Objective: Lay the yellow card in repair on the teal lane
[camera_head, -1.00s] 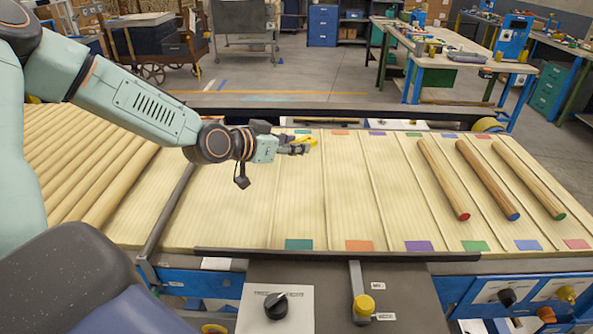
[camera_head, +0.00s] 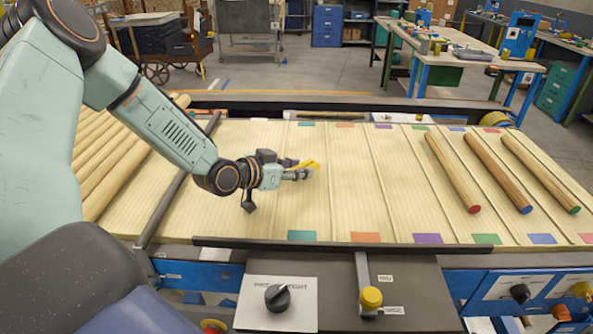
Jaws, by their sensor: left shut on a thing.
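The yellow card (camera_head: 308,164) is held in my left gripper (camera_head: 301,170), which is shut on it. Gripper and card are over the far half of the teal lane. I cannot tell how high above the wood they are. The teal lane (camera_head: 300,205) is a pale wood strip, with a teal patch (camera_head: 302,235) at its near end and another teal patch (camera_head: 306,124) at its far end. The gripper hides part of the card. My right gripper is not in view.
Lanes with orange (camera_head: 365,237), purple (camera_head: 428,239), green and blue patches lie to the right. Red-ended (camera_head: 452,172), blue-ended (camera_head: 497,172) and green-ended (camera_head: 540,172) rods lie on the right lanes. A dark rail (camera_head: 340,245) edges the front. A black knob (camera_head: 278,297) is below.

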